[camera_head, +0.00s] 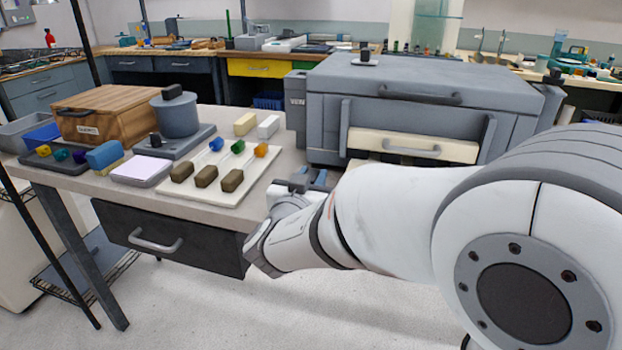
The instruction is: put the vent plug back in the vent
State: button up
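A large grey kiln (430,85) stands on the right of the bench, with a cream door (405,146) across its front. A small dark knob-like piece (364,56) on a pale base sits on top of the kiln; it may be the vent plug, but it is too small to tell whether it sits in a hole. A partly readable label, apparently "VENT" (296,101), is on the kiln's left side. My gripper (310,180) is low in front of the kiln, by the bench's front edge, well below the dark piece. Its fingers are mostly hidden by my wrist.
A white board (232,190) holds brown blocks and coloured glass pieces. Left of it are a pale tray (142,171), a grey canister (180,117), a wooden box (105,112) and a dark tray (45,162). A drawer (165,236) is under the bench. My arm covers the right foreground.

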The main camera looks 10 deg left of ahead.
jog(key=o, duration=0.4)
jog(key=shift+c, duration=0.2)
jog(key=shift+r, duration=0.1)
